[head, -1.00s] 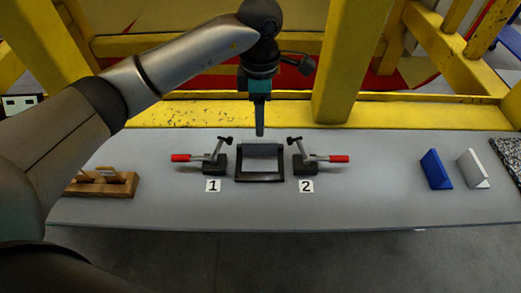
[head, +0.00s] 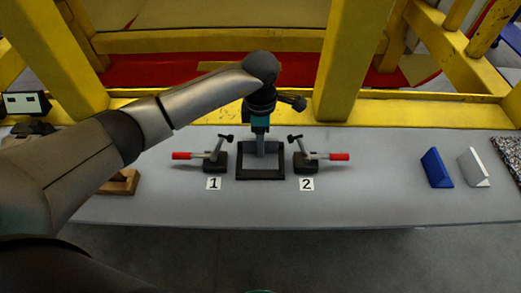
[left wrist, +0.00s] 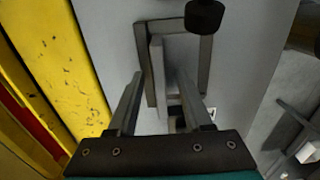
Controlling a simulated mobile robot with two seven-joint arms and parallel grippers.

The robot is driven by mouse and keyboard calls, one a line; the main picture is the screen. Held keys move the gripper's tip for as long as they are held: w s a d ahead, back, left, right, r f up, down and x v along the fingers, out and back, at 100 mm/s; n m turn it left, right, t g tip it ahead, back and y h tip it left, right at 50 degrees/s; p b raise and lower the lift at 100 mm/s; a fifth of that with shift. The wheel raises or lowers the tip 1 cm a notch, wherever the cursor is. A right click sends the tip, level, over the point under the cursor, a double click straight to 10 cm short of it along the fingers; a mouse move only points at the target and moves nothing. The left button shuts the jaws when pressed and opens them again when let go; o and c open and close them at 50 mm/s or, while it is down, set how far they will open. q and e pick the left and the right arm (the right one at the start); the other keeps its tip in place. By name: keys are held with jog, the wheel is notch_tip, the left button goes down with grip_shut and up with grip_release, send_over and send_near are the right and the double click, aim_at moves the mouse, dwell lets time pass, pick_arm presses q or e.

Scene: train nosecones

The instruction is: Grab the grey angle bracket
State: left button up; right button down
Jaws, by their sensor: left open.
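A grey angle bracket (left wrist: 157,68) stands inside a black square frame (head: 260,179) at the middle of the table. In the left wrist view its upright plate shows nearly edge-on, and the frame (left wrist: 205,62) surrounds it. My left gripper (head: 261,150) points down into the frame from above. In the left wrist view its two fingers (left wrist: 160,82) are open, one on each side of the upright plate. I cannot tell whether either finger touches it. In the head view the gripper hides much of the bracket.
Red-handled toggle clamps stand left (head: 214,160) and right (head: 303,161) of the frame, near labels 1 (head: 214,183) and 2 (head: 307,184). A blue bracket (head: 436,168) and a whitish bracket (head: 474,168) stand at right. A wooden holder (head: 122,183) is partly hidden at left.

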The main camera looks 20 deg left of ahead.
pick_arm(q)
grip_shut()
dwell(0.6)
